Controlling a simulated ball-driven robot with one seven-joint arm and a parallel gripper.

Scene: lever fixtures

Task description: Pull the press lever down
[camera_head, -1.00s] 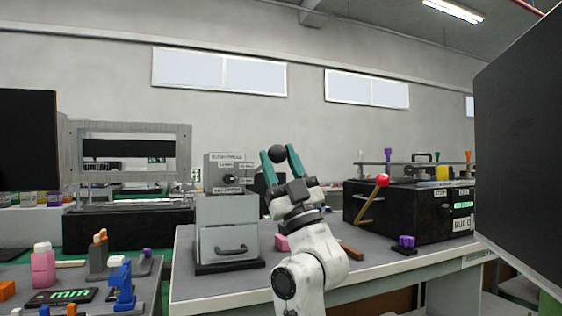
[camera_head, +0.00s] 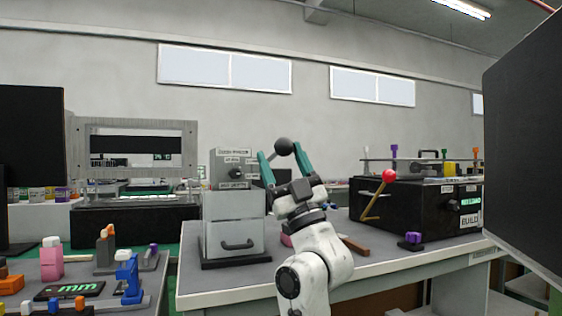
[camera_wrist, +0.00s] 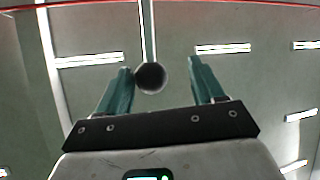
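A dark round knob (camera_head: 284,146), which I take for the press lever's end, stands between the fingertips of my gripper (camera_head: 281,149). In the wrist view the knob (camera_wrist: 151,77) sits on a thin pale rod (camera_wrist: 147,30) that runs to the top edge; the rod's other end is not in view. My gripper (camera_wrist: 158,66) is open with its teal fingers apart on either side of the knob. The knob is close to the left finger, perhaps touching it, with a clear gap to the right finger.
A grey cabinet with a drawer (camera_head: 233,232) stands left of my arm on the grey table (camera_head: 215,285). A black box (camera_head: 432,210) with a red-knobbed lever (camera_head: 389,176) stands to the right. A dark panel (camera_head: 525,150) fills the right edge.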

